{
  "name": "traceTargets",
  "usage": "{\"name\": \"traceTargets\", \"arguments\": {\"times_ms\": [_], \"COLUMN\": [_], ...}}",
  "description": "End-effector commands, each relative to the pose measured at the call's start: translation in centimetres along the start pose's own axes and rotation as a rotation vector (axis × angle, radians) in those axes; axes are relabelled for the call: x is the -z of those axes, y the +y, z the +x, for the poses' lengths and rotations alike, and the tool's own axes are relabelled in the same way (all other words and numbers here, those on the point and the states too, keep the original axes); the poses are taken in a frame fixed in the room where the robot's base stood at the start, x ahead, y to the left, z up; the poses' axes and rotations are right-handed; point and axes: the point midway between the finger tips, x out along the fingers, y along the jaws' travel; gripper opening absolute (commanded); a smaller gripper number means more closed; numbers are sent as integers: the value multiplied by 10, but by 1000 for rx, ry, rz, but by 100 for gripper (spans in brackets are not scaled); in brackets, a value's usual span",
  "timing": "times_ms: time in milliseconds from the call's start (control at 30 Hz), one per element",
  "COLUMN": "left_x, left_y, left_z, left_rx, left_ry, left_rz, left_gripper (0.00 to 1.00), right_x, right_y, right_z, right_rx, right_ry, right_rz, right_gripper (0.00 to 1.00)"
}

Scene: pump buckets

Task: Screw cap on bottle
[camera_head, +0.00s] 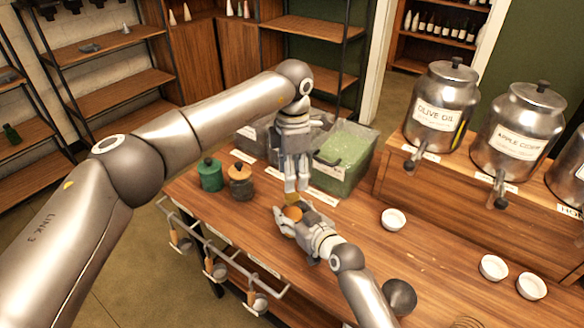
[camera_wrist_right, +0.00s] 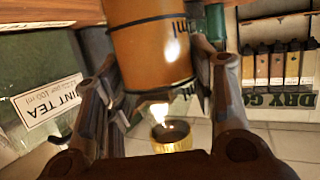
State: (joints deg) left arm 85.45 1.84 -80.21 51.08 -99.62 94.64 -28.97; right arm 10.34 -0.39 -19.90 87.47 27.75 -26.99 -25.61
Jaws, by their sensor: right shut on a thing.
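My right gripper (camera_head: 292,216) is shut on an amber bottle (camera_head: 294,213) above the wooden table. In the right wrist view the bottle (camera_wrist_right: 150,50) fills the top, between the fingers of the right gripper (camera_wrist_right: 158,110). A yellow cap (camera_wrist_right: 172,142) with a dark inside shows beyond the bottle, and a gap seems to part them. My left gripper (camera_head: 291,188) points down just above the right one. A small yellow piece (camera_head: 292,199), likely the cap, is at its fingertips. Whether those fingers grip it is too small to tell.
A green jar (camera_head: 209,175) and a dark jar (camera_head: 241,183) stand left on the table. A bin of green contents (camera_head: 343,155) is behind. White bowls (camera_head: 393,219) and steel dispensers (camera_head: 440,105) are to the right. Scoops hang on a front rail (camera_head: 213,258).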

Motion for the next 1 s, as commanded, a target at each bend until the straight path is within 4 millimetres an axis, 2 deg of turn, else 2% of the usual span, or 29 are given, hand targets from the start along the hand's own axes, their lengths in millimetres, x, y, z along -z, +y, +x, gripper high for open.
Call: {"name": "traceTargets", "arguments": {"times_ms": [400, 600, 800, 1000], "left_x": [1, 1, 2, 2], "left_y": [0, 0, 1, 1], "left_z": [-6, -9, -10, -10], "left_rx": [0, 1, 0, 0], "left_ry": [-1, -1, 0, 0], "left_rz": [-721, -983, -1103, -1119], "left_gripper": [51, 51, 51, 51], "right_x": [-1, -1, -1, -1], "right_y": [0, 0, 0, 0], "right_z": [0, 0, 0, 0], "right_rx": [0, 0, 0, 0], "right_ry": [-3, -3, -3, -3], "right_rz": [0, 0, 0, 0], "right_gripper": [0, 0, 0, 0]}}
